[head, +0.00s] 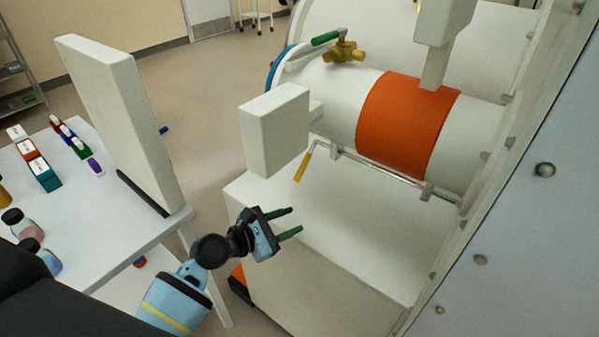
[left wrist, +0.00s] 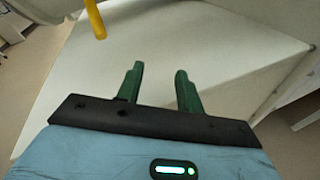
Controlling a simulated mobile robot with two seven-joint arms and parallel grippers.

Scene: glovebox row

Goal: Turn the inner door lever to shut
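A lever with a yellow handle (head: 304,162) hangs down at the near end of a metal rod (head: 385,175) that runs along the lower side of the white cylindrical chamber. The yellow handle (left wrist: 95,18) also shows at the top left of the left wrist view, its upper part cut off by the frame. My left gripper (head: 292,222) is open and empty, with two green fingers apart. It is below the yellow handle in the head view and not touching it. The fingers (left wrist: 160,70) point over the white box top. My right gripper is not in view.
The chamber has an orange band (head: 405,122) and a brass valve with a green handle (head: 326,38). A pale block (head: 275,130) stands out near the lever. A white box (head: 335,235) lies below. A table (head: 110,225) with bottles and small boxes is at left.

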